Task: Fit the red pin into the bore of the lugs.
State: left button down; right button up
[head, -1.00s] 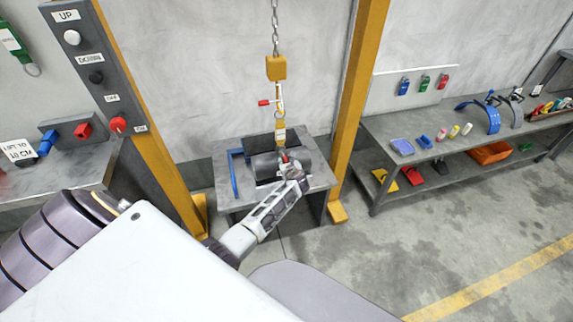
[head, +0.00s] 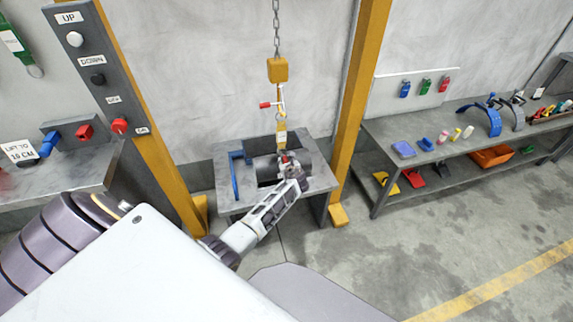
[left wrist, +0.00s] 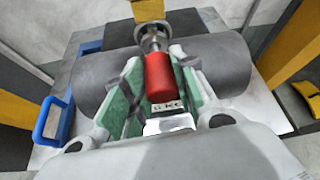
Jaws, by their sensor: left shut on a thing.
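The red pin (left wrist: 159,78) shows in the left wrist view as a red cylinder with a metal shank ahead of it, between the grey barrel halves. Its red end also shows in the head view (head: 284,158). My left gripper (left wrist: 158,90) has its green-padded fingers on either side of the red part and is shut on it. In the head view my left gripper (head: 292,170) is over the barrel (head: 265,170) on the metal table. The shank points toward a round metal piece (left wrist: 150,42). The bore of the lugs is hidden, so I cannot tell whether the shank is in it.
A chain hoist with a yellow block (head: 277,70) hangs above the barrel, with a small red-handled part (head: 265,105) below it. Yellow posts stand either side. A blue handle (head: 235,176) is at the table's left. A shelf bench (head: 440,150) stands at right.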

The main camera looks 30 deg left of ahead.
pick_arm(q)
jog(key=shift+w+a, duration=0.75)
jog(key=shift+a, duration=0.15)
dwell(0.6)
jog(key=c, duration=1.1)
grip_release()
jog(key=shift+s+d+r, duration=0.1)
jog(key=shift+d, duration=0.05)
jog(key=shift+v, duration=5.75)
